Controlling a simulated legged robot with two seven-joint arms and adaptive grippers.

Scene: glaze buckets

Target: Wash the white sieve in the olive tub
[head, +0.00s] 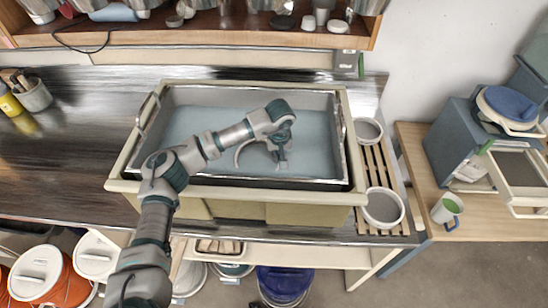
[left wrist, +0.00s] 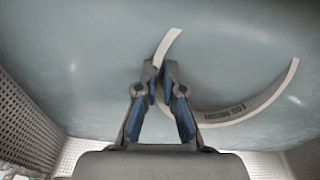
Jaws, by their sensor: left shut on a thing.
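The olive tub (head: 260,197) stands on the steel worktop, with a grey metal basin inside holding cloudy blue-grey water (head: 205,122). My left gripper (head: 281,154) is down inside the tub at the water. It also shows in the left wrist view (left wrist: 159,78), with its fingers closed on the rim of the white sieve (left wrist: 245,112). Only a curved part of the rim shows above the water; the rest is hidden under the cloudy surface. In the head view the sieve's rim (head: 239,153) shows as a pale arc left of the gripper. My right gripper is not in view.
Two round white-rimmed sieves (head: 383,208) (head: 368,130) rest on a slatted wooden rack (head: 378,165) at the tub's right. A shelf (head: 200,32) with pots overhangs the back. Brushes in a grey pot (head: 35,95) stand left. Lidded buckets (head: 50,277) stand below at front left.

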